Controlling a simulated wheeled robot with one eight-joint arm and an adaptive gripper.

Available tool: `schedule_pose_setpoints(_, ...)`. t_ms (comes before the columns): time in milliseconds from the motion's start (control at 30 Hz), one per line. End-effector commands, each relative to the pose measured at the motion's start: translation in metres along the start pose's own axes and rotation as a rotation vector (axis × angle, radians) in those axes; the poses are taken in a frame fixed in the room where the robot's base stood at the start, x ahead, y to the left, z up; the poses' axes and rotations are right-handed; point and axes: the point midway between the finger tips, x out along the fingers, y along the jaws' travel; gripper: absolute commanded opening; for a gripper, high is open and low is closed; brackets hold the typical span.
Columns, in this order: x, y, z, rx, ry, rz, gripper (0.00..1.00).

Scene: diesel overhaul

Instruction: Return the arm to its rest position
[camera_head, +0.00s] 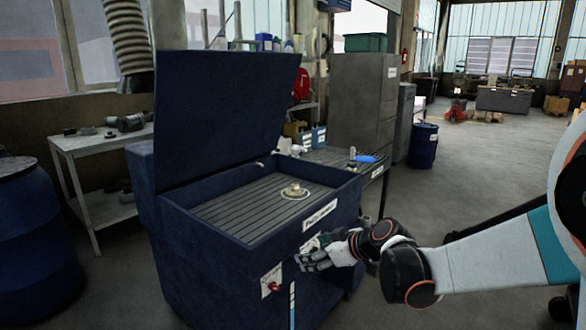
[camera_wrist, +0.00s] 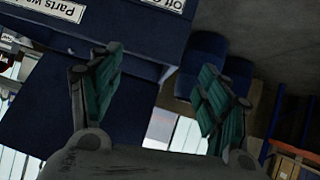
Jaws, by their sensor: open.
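My gripper (camera_head: 308,260) is in front of the blue parts washer (camera_head: 213,262), near its front right face, in the head view. In the wrist view my gripper (camera_wrist: 158,95) shows two green-padded fingers spread apart, with nothing between them. My arm reaches in from the right edge of the head view, bent at the wrist. The washer's lid (camera_head: 228,105) stands open. A small pale metal part (camera_head: 294,190) sits on the washer's slatted tray (camera_head: 225,212).
A red switch (camera_head: 273,287) is on the washer front, close to my gripper. A side table (camera_head: 100,142) and a blue drum (camera_head: 38,240) stand at left. Another blue drum (camera_head: 423,146) and a grey cabinet (camera_head: 362,100) stand behind. The floor (camera_head: 470,180) at right is open.

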Motion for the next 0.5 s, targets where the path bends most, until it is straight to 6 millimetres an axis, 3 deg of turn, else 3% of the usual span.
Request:
schedule_pose_setpoints(33, -0.017, -0.007, -0.001, 0.028, -0.025, 0.01, 0.7)
schedule_pose_setpoints(267, -0.083, -0.033, 0.009, 0.174, -0.138, 0.076, 0.7)
schedule_pose_setpoints(500, -0.149, -0.064, 0.033, 0.323, -0.237, 0.173, 0.7)
